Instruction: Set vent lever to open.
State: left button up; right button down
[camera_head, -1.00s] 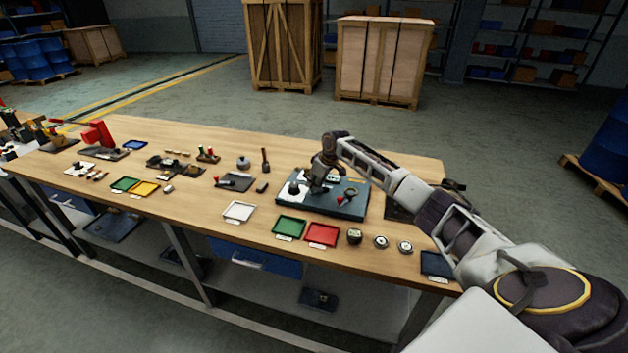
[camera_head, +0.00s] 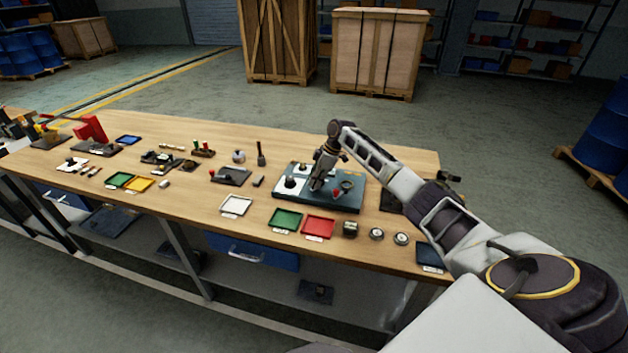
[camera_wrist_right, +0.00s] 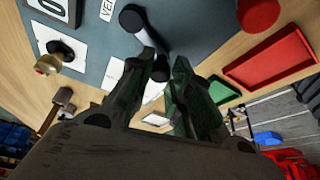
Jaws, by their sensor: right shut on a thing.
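The vent lever (camera_wrist_right: 146,42) shows in the right wrist view as a pale bar with a dark round pivot end and a dark knob. It is on a blue-grey panel (camera_wrist_right: 205,22), beside a white label that reads "VE", the rest cut off. In the head view the panel (camera_head: 345,206) lies on the bench. My right gripper (camera_head: 316,187) is over its middle, pointing down. In the wrist view my right gripper (camera_wrist_right: 162,62) is shut on the lever's knob end, the fingers on either side of it. The head view hides the lever behind the gripper. My left gripper is out of view.
A red knob (camera_head: 337,192) stands close right of the gripper, and a black knob (camera_head: 290,182) to its left on the panel. Green (camera_head: 286,221) and red (camera_head: 318,227) trays lie in front. Small parts (camera_head: 350,228) sit to the right of these trays.

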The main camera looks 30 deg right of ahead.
jog(key=shift+s+d+n, duration=0.1)
jog(key=shift+s+n, duration=0.1)
jog(key=shift+n, duration=0.2)
jog(key=c, duration=1.3)
grip_release()
jog(key=shift+d+r, duration=0.1)
jog(key=shift+r, duration=0.05)
jog(key=v, duration=1.1)
jog(key=shift+d+r, duration=0.15)
jog(key=shift+r, duration=0.2)
jog(key=shift+f, duration=0.1)
